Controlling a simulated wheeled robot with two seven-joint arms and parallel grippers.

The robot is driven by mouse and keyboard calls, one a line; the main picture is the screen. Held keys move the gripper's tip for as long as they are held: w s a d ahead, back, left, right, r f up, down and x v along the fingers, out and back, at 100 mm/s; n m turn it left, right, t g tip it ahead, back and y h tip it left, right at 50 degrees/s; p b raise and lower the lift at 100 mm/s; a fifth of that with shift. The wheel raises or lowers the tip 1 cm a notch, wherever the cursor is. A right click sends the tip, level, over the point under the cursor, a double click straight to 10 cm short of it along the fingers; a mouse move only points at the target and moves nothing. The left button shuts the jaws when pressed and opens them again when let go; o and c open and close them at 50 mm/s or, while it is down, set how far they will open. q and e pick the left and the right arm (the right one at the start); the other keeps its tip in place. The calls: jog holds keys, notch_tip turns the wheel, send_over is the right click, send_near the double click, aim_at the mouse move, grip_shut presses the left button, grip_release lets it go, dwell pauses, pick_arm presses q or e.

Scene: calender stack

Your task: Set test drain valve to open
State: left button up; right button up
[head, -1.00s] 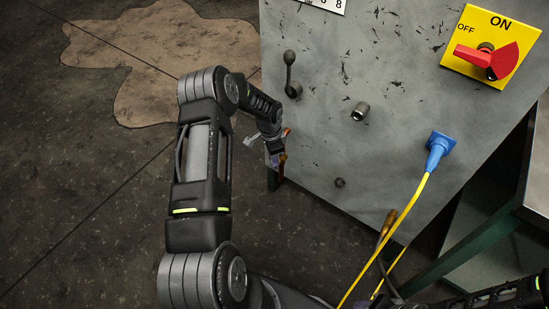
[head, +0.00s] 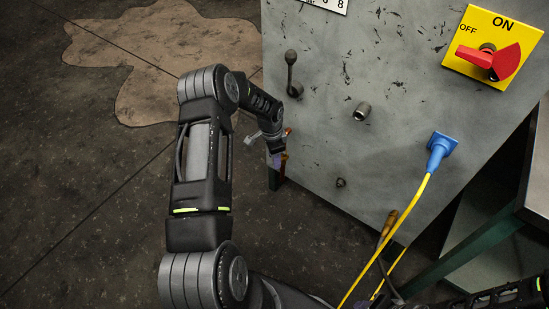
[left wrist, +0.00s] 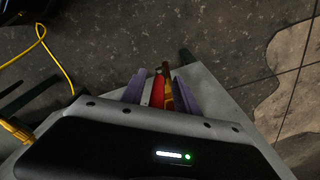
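A valve with a red handle (left wrist: 157,92) and a brass-coloured body (left wrist: 169,98) shows in the left wrist view, by the grey machine panel. In the head view only a small red-orange bit (head: 288,131) shows beside my gripper, at the panel's left edge. My left gripper (head: 276,158) is beside it there, partly hidden by its own wrist. In the left wrist view its two purple fingers (left wrist: 160,92) stand apart, one on each side of the red handle and brass part, with a gap at the handle's left. The handle's exact setting is hard to tell.
The grey panel (head: 330,75) carries a dark lever (head: 291,70), a pipe stub (head: 361,111), a blue plug (head: 440,148) with a yellow cable, and a red switch (head: 490,60) on a yellow plate. A metal table stands at right. The floor at left is clear, with a brown stain.

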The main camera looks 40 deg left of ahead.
pick_arm(q)
jog(key=r, duration=0.7)
jog(key=shift+s+r+p, duration=0.1)
jog(key=shift+s+p, duration=0.2)
jog(key=shift+p, duration=0.05)
